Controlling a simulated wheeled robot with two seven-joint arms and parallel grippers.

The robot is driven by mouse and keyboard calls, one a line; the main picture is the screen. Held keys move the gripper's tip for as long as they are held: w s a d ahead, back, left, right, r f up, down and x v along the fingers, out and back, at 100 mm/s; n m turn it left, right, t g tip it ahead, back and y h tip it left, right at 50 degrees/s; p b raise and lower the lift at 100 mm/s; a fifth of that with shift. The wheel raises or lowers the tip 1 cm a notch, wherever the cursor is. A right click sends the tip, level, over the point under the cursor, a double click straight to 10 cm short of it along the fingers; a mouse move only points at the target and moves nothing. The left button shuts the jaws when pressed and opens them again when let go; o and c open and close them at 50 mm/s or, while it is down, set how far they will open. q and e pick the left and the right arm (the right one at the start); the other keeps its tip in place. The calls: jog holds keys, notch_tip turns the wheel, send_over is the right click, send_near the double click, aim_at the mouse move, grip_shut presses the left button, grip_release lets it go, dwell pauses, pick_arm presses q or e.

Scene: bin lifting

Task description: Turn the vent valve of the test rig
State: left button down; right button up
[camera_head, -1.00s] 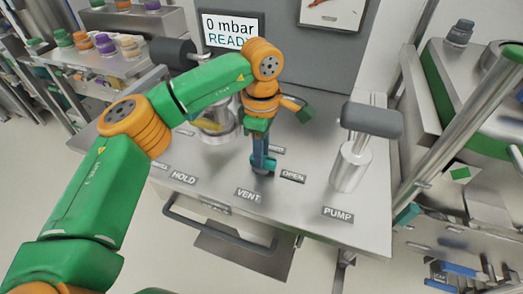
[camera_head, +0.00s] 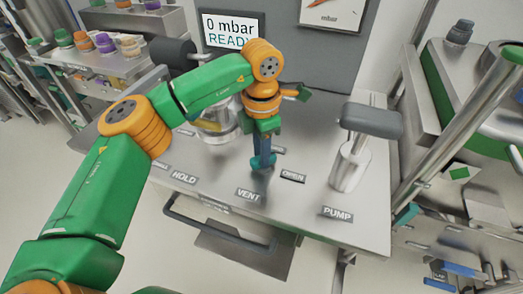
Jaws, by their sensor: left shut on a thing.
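The test rig (camera_head: 305,228) is a steel bench with labels HOLD, VENT, OPEN and PUMP. The vent valve (camera_head: 262,162) is a small teal handle behind the VENT label (camera_head: 250,195) and left of the OPEN label (camera_head: 293,178). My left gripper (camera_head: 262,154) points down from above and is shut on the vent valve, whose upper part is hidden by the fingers. The screen (camera_head: 230,31) at the back reads 0 mbar READY. My right gripper is not in view.
The pump (camera_head: 350,160) with its dark grey handle (camera_head: 371,121) stands right of the valve. A glass vessel (camera_head: 215,128) stands behind left, partly covered by my arm. Shelves with coloured-lid jars (camera_head: 105,43) are at left. Another steel unit with a rail (camera_head: 465,125) is at right.

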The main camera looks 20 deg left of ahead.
pick_arm(q)
jog(key=n, duration=0.4)
jog(key=shift+n, duration=0.3)
jog(key=n, duration=0.4)
jog(key=shift+n, duration=0.3)
jog(key=c, duration=0.6)
grip_release()
jog(key=shift+c, duration=0.2)
jog(key=shift+r, duration=3.55)
